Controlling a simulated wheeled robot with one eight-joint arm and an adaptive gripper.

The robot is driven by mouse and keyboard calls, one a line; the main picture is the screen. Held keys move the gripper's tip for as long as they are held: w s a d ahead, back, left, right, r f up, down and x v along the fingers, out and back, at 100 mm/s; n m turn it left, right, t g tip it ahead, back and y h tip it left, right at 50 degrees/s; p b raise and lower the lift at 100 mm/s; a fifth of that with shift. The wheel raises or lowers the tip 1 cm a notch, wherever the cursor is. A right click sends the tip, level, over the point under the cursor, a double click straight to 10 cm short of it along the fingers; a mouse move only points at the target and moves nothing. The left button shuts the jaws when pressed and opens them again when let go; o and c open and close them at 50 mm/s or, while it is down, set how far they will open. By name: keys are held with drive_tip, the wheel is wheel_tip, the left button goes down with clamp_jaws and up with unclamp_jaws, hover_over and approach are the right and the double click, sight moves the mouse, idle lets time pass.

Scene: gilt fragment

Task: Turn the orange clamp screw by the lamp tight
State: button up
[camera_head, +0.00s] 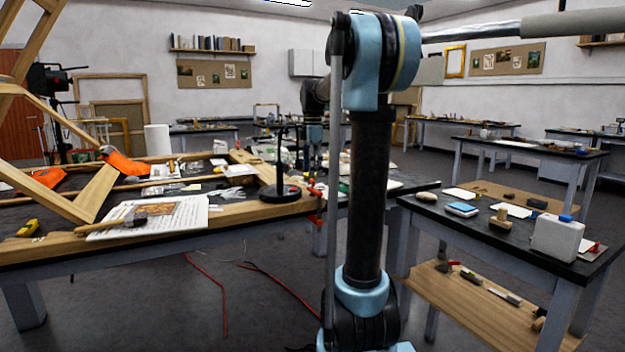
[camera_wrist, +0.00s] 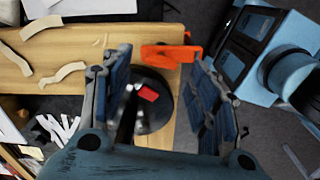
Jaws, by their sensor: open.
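The orange clamp (camera_head: 316,190) grips the right edge of the long wooden-edged table, beside the lamp's round black base (camera_head: 281,194). In the wrist view the orange clamp (camera_wrist: 172,53) lies just beyond the black base (camera_wrist: 155,118), which has a small red patch on it. My gripper (camera_wrist: 160,88) is open and empty, its two dark blue finger pads spread on either side of the base, with the clamp ahead of them. I cannot tell the screw apart from the clamp body.
The long table (camera_head: 130,246) holds papers, a hammer (camera_head: 130,219), a yellow tool (camera_head: 27,228) and a wooden frame with orange clamps. A second table (camera_head: 470,230) with a white container (camera_head: 558,238) stands at right. Red cables (camera_head: 218,290) lie on the floor between.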

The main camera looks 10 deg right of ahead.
sight(312, 179)
drive_tip(key=shift+f, duration=1.7)
drive_tip(key=shift+c, duration=0.2)
drive_tip(key=c, duration=1)
